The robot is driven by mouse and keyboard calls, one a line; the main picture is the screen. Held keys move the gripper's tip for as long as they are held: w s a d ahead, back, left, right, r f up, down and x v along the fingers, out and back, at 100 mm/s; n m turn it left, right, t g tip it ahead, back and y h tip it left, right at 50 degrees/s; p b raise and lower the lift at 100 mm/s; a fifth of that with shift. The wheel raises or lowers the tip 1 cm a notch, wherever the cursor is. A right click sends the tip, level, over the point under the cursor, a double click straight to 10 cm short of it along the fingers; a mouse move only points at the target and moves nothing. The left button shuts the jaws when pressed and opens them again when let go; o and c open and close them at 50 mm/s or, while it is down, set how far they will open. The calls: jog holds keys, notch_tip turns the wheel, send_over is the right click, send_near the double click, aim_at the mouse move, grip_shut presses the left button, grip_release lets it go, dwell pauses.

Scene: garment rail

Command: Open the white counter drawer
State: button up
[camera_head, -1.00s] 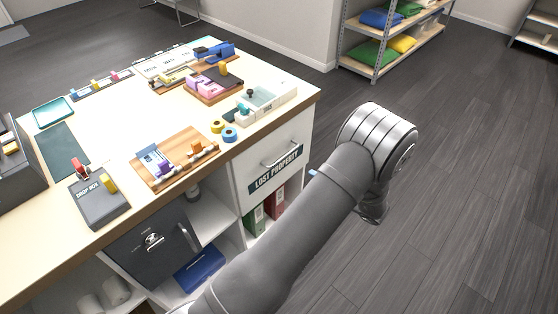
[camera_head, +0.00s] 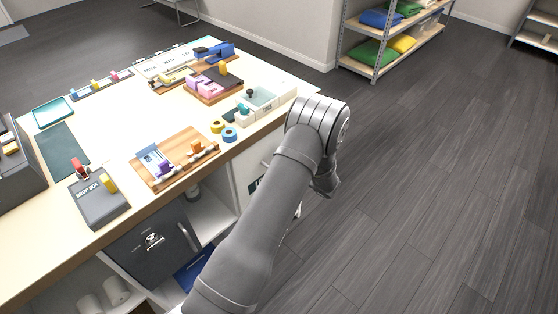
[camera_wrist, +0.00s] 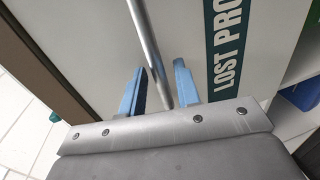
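The white counter drawer is mostly hidden behind my arm in the head view; a strip of its front (camera_head: 244,172) shows under the countertop. In the wrist view its white front (camera_wrist: 100,45) fills the upper middle, with a green "LOST PRO..." label (camera_wrist: 222,45). The grey bar handle (camera_wrist: 146,40) runs down between the two blue fingers of my gripper (camera_wrist: 160,82). The fingers are apart, one on each side of the bar, with a gap visible at the right finger. The gripper itself is hidden in the head view.
The countertop (camera_head: 110,165) holds several trays and small items near its edge. A dark safe-like box (camera_head: 150,245) stands in the open shelf below, left of the drawer. The floor (camera_head: 430,200) to the right is clear. A shelf unit (camera_head: 375,72) stands at the back.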

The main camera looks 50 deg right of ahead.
jog(key=shift+w+f, duration=0.1)
jog(key=shift+w, duration=0.35)
jog(key=shift+c, duration=0.2)
grip_shut()
jog(key=shift+s, duration=0.1)
jog(key=f+v, duration=0.3)
jog(key=v, duration=1.1)
jog(key=s+f+v, duration=0.1)
jog(key=f+v, duration=0.2)
jog(key=v, duration=1.1)
jog(key=shift+s, duration=0.25)
jog(key=shift+r, duration=0.15)
jog(key=shift+o, duration=0.2)
grip_release()
